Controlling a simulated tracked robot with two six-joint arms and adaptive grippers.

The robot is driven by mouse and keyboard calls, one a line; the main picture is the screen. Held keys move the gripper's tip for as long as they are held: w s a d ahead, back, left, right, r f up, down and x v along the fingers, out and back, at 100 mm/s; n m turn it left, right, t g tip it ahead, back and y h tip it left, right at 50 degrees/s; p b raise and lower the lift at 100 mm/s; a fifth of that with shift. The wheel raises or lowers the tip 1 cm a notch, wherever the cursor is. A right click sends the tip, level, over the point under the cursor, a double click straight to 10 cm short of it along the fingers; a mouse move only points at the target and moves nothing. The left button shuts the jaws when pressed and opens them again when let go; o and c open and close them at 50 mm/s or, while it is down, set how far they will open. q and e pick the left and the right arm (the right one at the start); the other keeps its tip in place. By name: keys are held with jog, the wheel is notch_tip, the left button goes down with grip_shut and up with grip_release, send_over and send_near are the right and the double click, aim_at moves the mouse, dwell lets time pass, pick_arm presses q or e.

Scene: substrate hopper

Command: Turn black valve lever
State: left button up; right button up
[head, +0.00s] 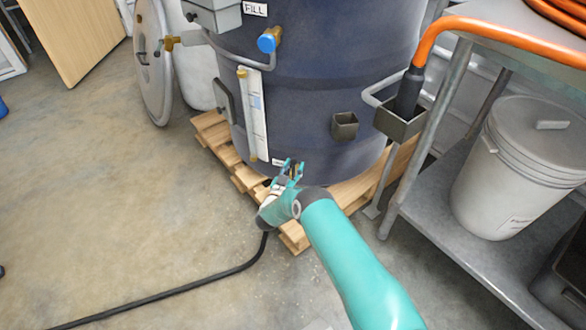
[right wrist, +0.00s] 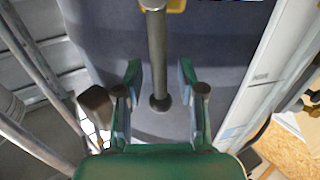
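The dark blue hopper (head: 315,80) stands on a wooden pallet in the head view. My right gripper (head: 293,165) is at its lower front, close to a small white label. In the right wrist view my right gripper (right wrist: 160,82) is open, with one finger on each side of a dark grey rod with a rounded end (right wrist: 158,60). A gap shows between the rod and both fingers. The rod may be the black valve lever, but I cannot tell for sure. In the head view the gripper hides most of this spot. My left gripper is out of view.
A black hose (head: 170,291) runs along the floor to below my gripper. A blue-capped valve (head: 269,40) and a white gauge strip (head: 252,115) are higher on the hopper. A metal shelf (head: 440,210) with a grey bucket (head: 515,170) stands right.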

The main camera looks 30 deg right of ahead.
grip_shut()
